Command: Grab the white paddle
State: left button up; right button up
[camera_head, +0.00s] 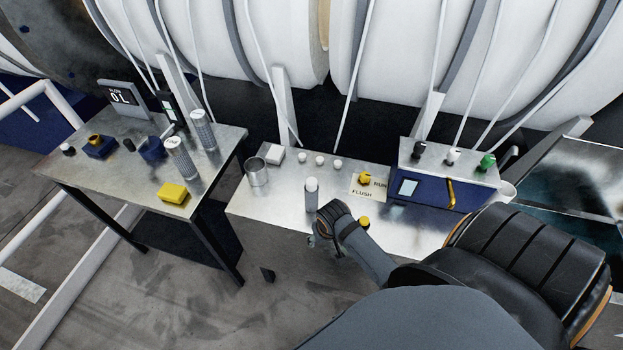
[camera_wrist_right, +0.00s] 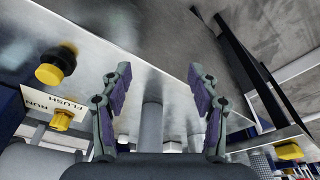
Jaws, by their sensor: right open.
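No plainly paddle-shaped white thing shows. A short white-topped handle (camera_head: 453,155) stands between a black one (camera_head: 418,150) and a green one (camera_head: 487,161) on a blue box (camera_head: 430,192). A grey cylinder with a white top (camera_head: 311,194) stands upright on the metal bench (camera_head: 285,215). My right gripper (camera_head: 322,232) is just in front of this cylinder. In the right wrist view my right gripper (camera_wrist_right: 158,75) is open and empty, with a grey cylinder (camera_wrist_right: 152,125) showing between its fingers; the gap to it is unclear. My left gripper is not in view.
A metal cup (camera_head: 257,172), several white knobs (camera_head: 320,160) and a yellow knob on the FLUSH/RUN plate (camera_head: 366,179) are on the bench. Another yellow knob (camera_head: 364,222) is beside my right gripper. A left table (camera_head: 120,165) holds a yellow block (camera_head: 173,193) and cylinders.

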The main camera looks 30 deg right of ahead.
jog(key=w+r+m, duration=0.3)
jog(key=w+r, duration=0.1)
jog(key=r, duration=0.3)
notch_tip(320, 180, up, 13)
jog(key=m+g+p, duration=0.2)
jog(key=m, duration=1)
send_over(311, 181)
jog(key=d, duration=0.1)
jog(key=shift+y, duration=0.4)
notch_tip(311, 181, down, 6)
jog(key=b, duration=0.5)
jog(key=shift+d+r+b, duration=0.1)
jog(key=shift+b, duration=0.2)
jog(key=shift+w+r, duration=0.1)
jog(key=f+b, duration=0.1)
jog(key=f, duration=0.1)
jog(key=a+f+b, duration=0.1)
jog(key=f+b, duration=0.1)
jog(key=shift+s+a+f+b, duration=0.1)
jog(key=shift+s+f+b, duration=0.1)
jog(key=shift+f+b, duration=0.15)
jog(key=shift+f, duration=0.3)
jog(key=shift+w+r, duration=0.1)
jog(key=shift+w, duration=0.05)
